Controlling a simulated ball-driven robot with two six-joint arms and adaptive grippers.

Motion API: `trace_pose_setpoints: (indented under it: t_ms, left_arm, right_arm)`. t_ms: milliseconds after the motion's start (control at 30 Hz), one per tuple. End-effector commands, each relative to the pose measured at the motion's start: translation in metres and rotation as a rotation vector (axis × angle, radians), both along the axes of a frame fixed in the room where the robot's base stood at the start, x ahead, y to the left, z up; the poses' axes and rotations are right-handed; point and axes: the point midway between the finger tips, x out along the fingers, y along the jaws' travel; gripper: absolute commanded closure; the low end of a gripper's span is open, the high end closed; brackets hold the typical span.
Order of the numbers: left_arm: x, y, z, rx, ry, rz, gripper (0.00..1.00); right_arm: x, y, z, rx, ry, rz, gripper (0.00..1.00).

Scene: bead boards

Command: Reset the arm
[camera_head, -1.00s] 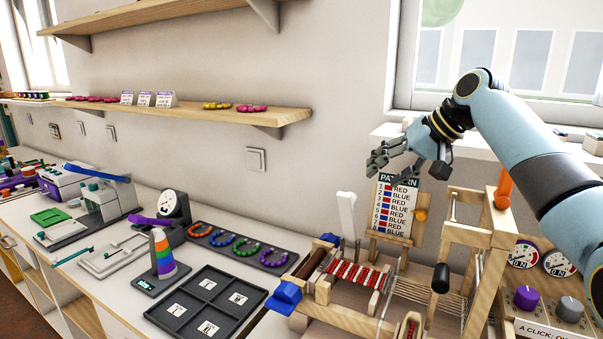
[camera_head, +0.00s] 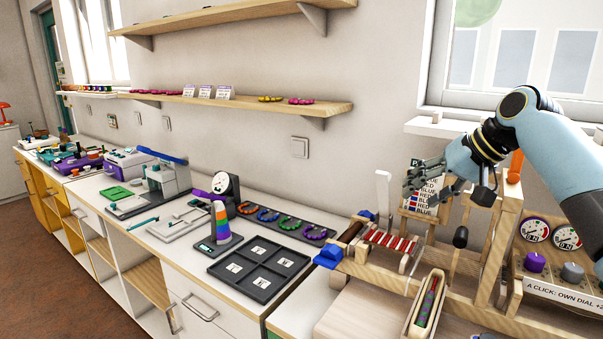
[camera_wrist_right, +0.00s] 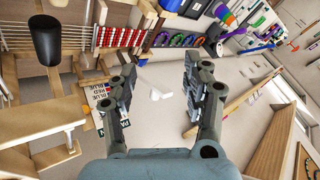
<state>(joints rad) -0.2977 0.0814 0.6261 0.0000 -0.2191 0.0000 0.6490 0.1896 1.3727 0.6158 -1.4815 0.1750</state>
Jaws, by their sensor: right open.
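My right arm (camera_head: 545,130) comes in from the right in the head view, pale blue with a dark band. Its right gripper (camera_head: 428,178) is held in the air in front of the pattern card (camera_head: 418,206) and hides part of it. In the right wrist view the two dark fingers of the gripper (camera_wrist_right: 158,92) stand wide apart with nothing between them. My left gripper is not in view.
Below the gripper is a wooden loom (camera_head: 465,265) with red and white beads (camera_head: 388,240) and a black knob (camera_head: 461,237). A dial panel (camera_head: 560,262) stands at right. A dark compartment tray (camera_head: 258,267) and bead rings lie left. Shelves (camera_head: 240,103) line the wall.

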Motion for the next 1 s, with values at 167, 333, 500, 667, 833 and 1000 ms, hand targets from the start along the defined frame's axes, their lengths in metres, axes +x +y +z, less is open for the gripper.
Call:
trace_pose_setpoints:
  t_ms: [167, 333, 500, 667, 833, 1000]
  left_arm:
    - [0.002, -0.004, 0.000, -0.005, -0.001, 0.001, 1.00]
    - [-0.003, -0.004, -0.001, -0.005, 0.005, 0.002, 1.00]
    - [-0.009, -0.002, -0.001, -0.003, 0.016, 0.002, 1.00]
    - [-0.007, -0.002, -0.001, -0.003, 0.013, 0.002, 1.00]
    - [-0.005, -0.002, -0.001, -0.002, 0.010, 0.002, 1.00]
    - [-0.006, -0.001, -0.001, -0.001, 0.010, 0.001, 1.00]
  right_arm:
    - [-0.026, 0.000, -0.031, -0.051, 0.016, 0.008, 0.51]
    - [-0.068, -0.002, -0.068, -0.126, 0.035, 0.023, 0.51]
    - [-0.131, -0.005, -0.110, -0.223, 0.065, 0.043, 0.51]
    - [-0.221, -0.011, -0.144, -0.347, 0.099, 0.069, 0.51]
    - [-0.295, -0.018, -0.152, -0.443, 0.126, 0.084, 0.51]
    - [-0.346, -0.024, -0.147, -0.507, 0.146, 0.094, 0.51]
